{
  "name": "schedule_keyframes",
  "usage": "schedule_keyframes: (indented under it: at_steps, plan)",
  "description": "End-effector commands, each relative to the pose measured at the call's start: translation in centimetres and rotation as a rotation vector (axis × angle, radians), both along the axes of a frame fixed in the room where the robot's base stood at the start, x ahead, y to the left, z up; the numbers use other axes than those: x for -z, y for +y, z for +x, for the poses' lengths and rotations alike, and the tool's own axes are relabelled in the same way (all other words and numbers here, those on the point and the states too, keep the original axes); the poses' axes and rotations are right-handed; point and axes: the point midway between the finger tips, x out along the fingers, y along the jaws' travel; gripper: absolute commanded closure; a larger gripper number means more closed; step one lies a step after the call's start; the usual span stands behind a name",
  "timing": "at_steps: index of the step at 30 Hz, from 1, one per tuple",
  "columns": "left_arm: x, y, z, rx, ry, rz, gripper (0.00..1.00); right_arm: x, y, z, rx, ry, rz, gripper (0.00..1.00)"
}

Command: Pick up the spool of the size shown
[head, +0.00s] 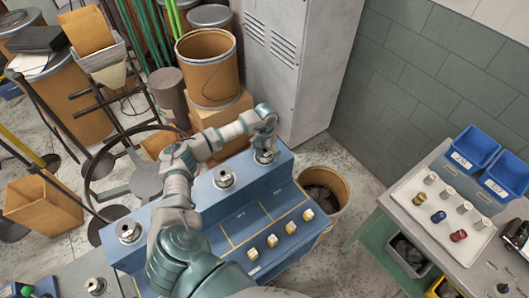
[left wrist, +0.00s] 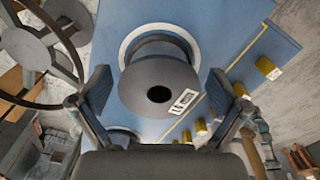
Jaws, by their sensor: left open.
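A dark grey spool (left wrist: 158,80) with a hole in its end and a small white label fills the middle of the left wrist view. It stands on a white ring on the blue bench. In the head view this spool (head: 263,157) is at the bench's far right end, partly hidden by my left gripper (head: 265,141). In the left wrist view my left gripper (left wrist: 160,93) is open, one finger on each side of the spool, with visible gaps. Two other grey spools, a middle one (head: 224,177) and a left one (head: 129,230), stand along the blue bench. My right gripper is out of view.
The blue bench (head: 238,214) has several yellow-white knobs along its front. A side table at right holds a white board (head: 428,188) with small coloured spools, and blue bins (head: 472,146). A cardboard drum (head: 337,184) stands beside the bench. A grey cabinet (head: 292,60) stands behind.

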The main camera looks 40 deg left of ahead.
Motion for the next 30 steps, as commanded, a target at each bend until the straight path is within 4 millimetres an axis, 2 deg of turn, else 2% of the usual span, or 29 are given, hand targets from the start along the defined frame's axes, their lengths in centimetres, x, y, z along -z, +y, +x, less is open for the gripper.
schedule_keyframes:
  at_steps: [4,14,23,30]
  plan:
    - [0.1,0.2,0.0,0.0,0.0,-0.001,0.01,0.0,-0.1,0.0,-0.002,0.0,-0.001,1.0]
    - [0.2,0.3,0.0,-0.001,0.001,-0.002,0.84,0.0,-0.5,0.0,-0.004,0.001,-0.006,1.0]
    - [0.1,0.3,0.0,-0.001,0.002,-0.002,0.84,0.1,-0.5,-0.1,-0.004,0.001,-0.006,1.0]
    - [-2.0,0.3,0.1,0.0,-0.003,-0.003,0.84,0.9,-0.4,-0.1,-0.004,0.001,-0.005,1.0]
